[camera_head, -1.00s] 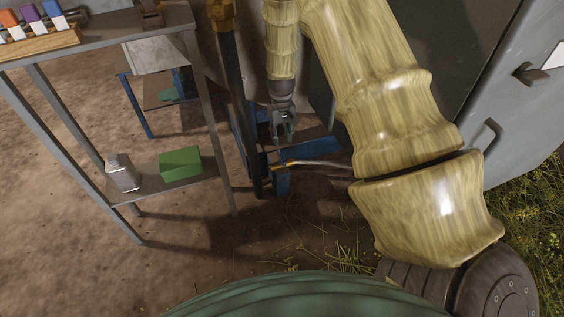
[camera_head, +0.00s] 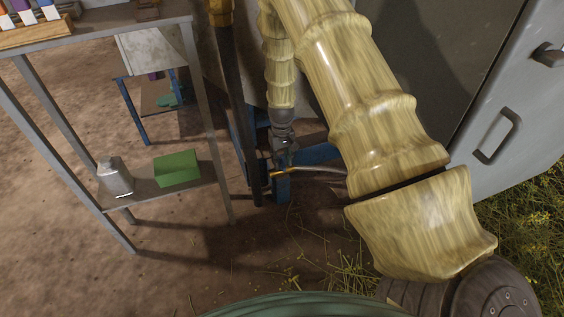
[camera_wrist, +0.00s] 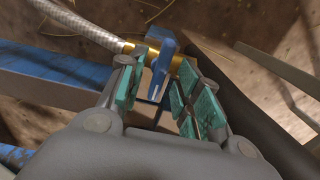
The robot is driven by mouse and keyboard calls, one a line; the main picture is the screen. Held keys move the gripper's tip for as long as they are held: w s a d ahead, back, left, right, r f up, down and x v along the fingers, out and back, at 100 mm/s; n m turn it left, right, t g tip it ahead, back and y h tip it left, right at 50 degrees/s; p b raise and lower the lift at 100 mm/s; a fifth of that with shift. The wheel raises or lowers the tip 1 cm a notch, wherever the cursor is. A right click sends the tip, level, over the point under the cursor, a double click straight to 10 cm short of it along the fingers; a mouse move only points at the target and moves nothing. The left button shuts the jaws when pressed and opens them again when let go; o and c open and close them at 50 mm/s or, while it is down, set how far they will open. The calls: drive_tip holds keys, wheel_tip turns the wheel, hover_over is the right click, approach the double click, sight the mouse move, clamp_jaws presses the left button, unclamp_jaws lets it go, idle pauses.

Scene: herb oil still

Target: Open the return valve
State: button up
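The return valve shows in the wrist view as a brass fitting (camera_wrist: 184,68) with a blue lever handle (camera_wrist: 161,66). A braided hose (camera_wrist: 85,27) runs into the brass from the left. In the head view the brass fitting (camera_head: 281,173) sits low by a dark upright pipe, with the hose (camera_head: 322,169) going right. My gripper (camera_wrist: 160,88) is open, its teal-padded fingers on either side of the blue lever. The left finger is close to the lever; I cannot tell whether it touches. In the head view my gripper (camera_head: 285,156) is just above the valve, small and partly dark.
A blue frame beam (camera_wrist: 55,76) runs left of the fingers. The dark upright pipe (camera_head: 234,100) stands beside the valve. A grey shelf rack (camera_head: 205,120) on the left holds a green box (camera_head: 177,168) and a metal can (camera_head: 114,177). A grey cabinet (camera_head: 520,115) is at the right.

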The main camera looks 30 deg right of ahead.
drive_tip(key=shift+f, duration=0.25)
clamp_jaws()
